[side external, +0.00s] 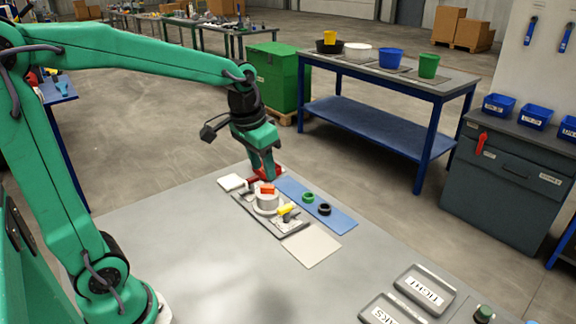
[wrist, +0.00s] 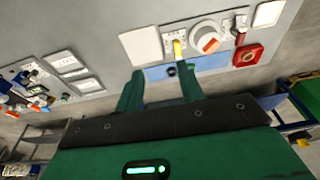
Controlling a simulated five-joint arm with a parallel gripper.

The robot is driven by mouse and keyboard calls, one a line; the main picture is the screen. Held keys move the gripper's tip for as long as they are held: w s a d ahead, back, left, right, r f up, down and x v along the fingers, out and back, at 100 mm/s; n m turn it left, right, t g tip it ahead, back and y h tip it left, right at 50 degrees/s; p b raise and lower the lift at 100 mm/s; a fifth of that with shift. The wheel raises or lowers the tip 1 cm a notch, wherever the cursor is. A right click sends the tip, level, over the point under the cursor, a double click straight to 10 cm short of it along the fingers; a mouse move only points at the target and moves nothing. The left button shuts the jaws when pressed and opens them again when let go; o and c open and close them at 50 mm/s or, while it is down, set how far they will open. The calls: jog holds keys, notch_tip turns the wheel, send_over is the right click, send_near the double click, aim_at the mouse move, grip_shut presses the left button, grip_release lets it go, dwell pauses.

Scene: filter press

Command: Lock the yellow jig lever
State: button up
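The yellow jig lever (side external: 287,210) is on the right end of a grey fixture plate (side external: 262,222). In the wrist view the lever (wrist: 178,48) stands beside a white round housing (wrist: 208,37) with an orange-red piece on top. The orange-red piece (side external: 267,188) also shows in the side view. A red-handled part (wrist: 240,37) sits on the housing's other side. My gripper (wrist: 160,70) is open and empty, its two green fingers apart. In the side view my gripper (side external: 265,172) is beyond the housing, near a red block, apart from the yellow lever.
A blue strip (side external: 335,217) with a green ring (side external: 308,197) and a black ring (side external: 324,209) lies beside the fixture. Pale pads (side external: 311,246) (side external: 231,182) lie at both ends. A red square tray (wrist: 248,55) is nearby.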

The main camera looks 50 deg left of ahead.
aim_at(286, 206)
jog(key=w+a+f+g, duration=0.1)
jog(key=w+f, duration=0.2)
jog(key=w+a+f, duration=0.2)
jog(key=w+f, duration=0.1)
jog(key=w+a+f+g, duration=0.1)
jog(key=w+f, duration=0.3)
jog(key=shift+a+g, duration=0.2)
jog(key=shift+g, duration=0.1)
jog(key=shift+f, duration=3.9)
grip_shut()
